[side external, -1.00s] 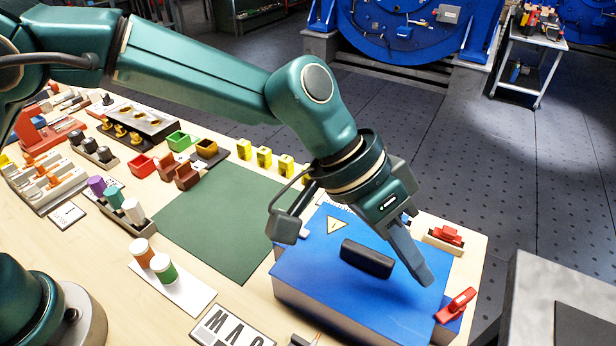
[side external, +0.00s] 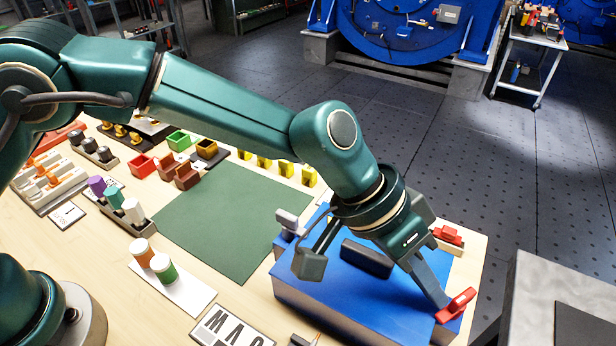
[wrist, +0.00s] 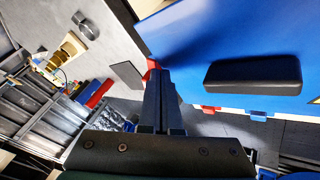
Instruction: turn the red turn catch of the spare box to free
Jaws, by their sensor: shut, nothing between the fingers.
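The spare box is the blue-lidded box (side external: 330,285) with a black handle (side external: 367,258) on its lid. Its red turn catch (side external: 460,302) sits at the near right corner, lying slantwise in the side view. My gripper (side external: 441,301) is shut, with its fingertips down right beside the catch; I cannot tell whether they touch it. In the wrist view the shut fingers (wrist: 160,82) cover most of the catch, and only a small red part (wrist: 152,64) shows past the tips. The blue lid (wrist: 200,45) and handle (wrist: 253,76) lie to their right.
Another red part (side external: 447,235) sits in a holder beyond the box's right side. A grey block (side external: 565,300) stands to the right of the table. A green mat (side external: 225,220) lies clear left of the box. Cups and coloured cylinders stand farther left.

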